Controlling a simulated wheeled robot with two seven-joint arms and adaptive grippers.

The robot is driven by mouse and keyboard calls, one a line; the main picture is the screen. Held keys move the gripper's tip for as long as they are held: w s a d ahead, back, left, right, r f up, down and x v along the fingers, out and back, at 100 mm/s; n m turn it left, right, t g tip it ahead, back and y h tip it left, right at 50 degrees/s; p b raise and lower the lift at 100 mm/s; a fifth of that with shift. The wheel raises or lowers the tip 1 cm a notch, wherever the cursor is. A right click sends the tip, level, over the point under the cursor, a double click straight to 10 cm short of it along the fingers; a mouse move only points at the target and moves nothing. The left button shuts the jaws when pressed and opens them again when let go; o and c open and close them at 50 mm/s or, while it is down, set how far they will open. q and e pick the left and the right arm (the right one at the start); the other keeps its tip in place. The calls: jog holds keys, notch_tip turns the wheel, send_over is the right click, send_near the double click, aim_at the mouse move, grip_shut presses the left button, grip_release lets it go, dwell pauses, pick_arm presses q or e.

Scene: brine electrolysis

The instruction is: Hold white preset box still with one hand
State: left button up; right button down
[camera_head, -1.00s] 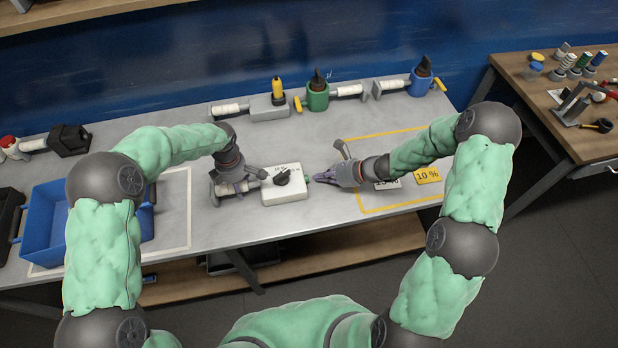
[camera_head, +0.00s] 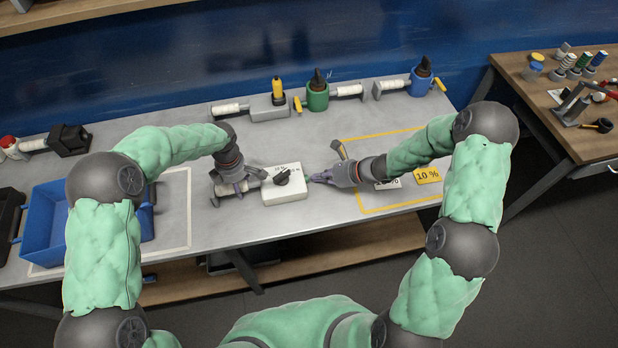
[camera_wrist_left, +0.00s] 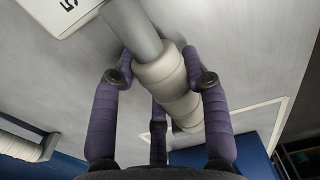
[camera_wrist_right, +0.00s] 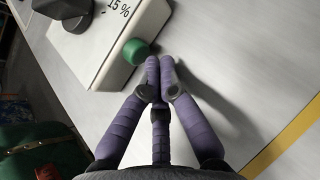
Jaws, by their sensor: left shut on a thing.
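The white preset box (camera_head: 284,190) sits on the grey bench, with a black knob (camera_head: 282,178) on top and a green button (camera_wrist_right: 136,52) on its right side. A pale ribbed cylinder with a grey shaft (camera_wrist_left: 160,72) extends from the box's left side. My left gripper (camera_head: 236,187) is shut around this cylinder, with fingers on both sides in the left wrist view. My right gripper (camera_wrist_right: 158,72) has its fingers together, with the tips right beside the green button. I cannot tell whether they touch it.
A blue bin (camera_head: 52,222) stands at the left. Several devices, including a green holder (camera_head: 317,97) and a blue holder (camera_head: 420,82), line the back. The middle bench is mostly clear.

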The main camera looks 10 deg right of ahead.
jog(key=shift+a, duration=0.65)
dwell(0.8)
jog(key=shift+d, duration=1.05)
jog(key=shift+d, duration=3)
pick_arm(q)
jog(key=o, duration=1.5)
jog(key=shift+c, duration=0.2)
